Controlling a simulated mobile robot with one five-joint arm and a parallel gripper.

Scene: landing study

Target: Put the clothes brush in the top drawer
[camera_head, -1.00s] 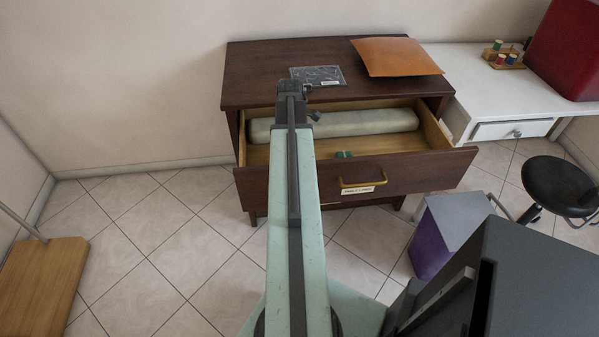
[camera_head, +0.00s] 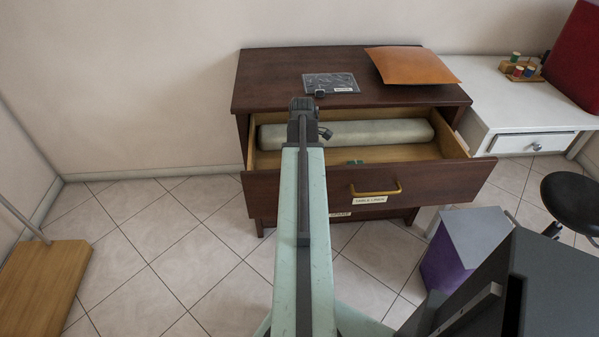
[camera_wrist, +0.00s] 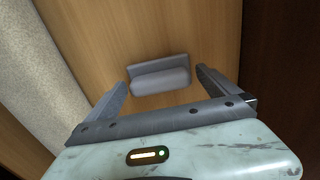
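The open drawer (camera_head: 300,195) has a brown front, a brass handle and a label. In the wrist view a grey block with a rounded bar (camera_wrist: 160,82), seemingly the clothes brush, is seen against the drawer's wooden floor. My gripper (camera_wrist: 162,76) has its fingers wide apart either side of it; a small gap shows at the right finger, and the left tip appears close to its end. In the head view my arm largely hides my gripper. A small green thing (camera_head: 355,162) shows just behind the drawer front; I cannot tell whether it is the same object.
A pale roll (camera_head: 380,132) lies along the drawer's back and is close on the left in the wrist view (camera_wrist: 30,70). A clear packet (camera_head: 332,83) and an orange folder (camera_head: 412,66) lie on the dresser top. A purple box (camera_head: 462,245) stands at right.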

